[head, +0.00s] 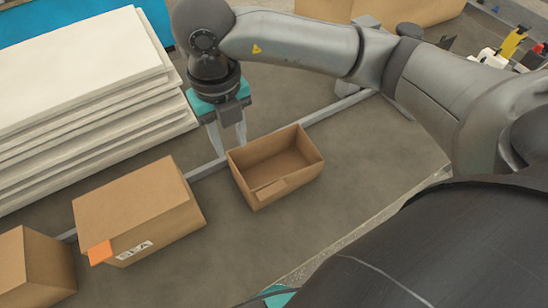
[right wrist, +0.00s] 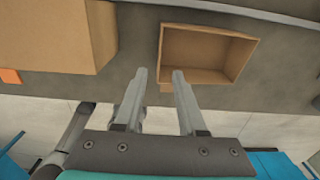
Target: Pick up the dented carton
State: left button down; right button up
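An open-topped brown carton (head: 291,184) stands empty on the grey surface in the middle of the head view. A small lighter flap or patch shows at its near side. A closed carton (head: 140,200) with an orange label and dark lettering stands to its left; another closed carton (head: 38,265) is at the lower left. I see no clear dent on either closed carton. My right gripper (head: 229,150) points down just behind and left of the open carton, fingers apart and empty. The right wrist view shows its fingers (right wrist: 159,76) spread, close to the open carton (right wrist: 207,52). My left gripper is not in view.
A stack of white boards (head: 85,95) fills the upper left. A pale rail (head: 320,115) runs diagonally behind the cartons. A larger carton (head: 400,10) is at the top. The grey surface right of the open carton is clear.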

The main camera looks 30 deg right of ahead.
aim_at(237, 170)
notch_tip(237, 170, down, 10)
jog(key=shift+s+r+b, duration=0.1)
jog(key=shift+b, duration=0.8)
jog(key=f, duration=0.3)
jog(key=f+b, duration=0.1)
jog(key=f, duration=0.1)
jog(key=shift+s, duration=0.25)
jog(key=c, duration=0.4)
grip_shut()
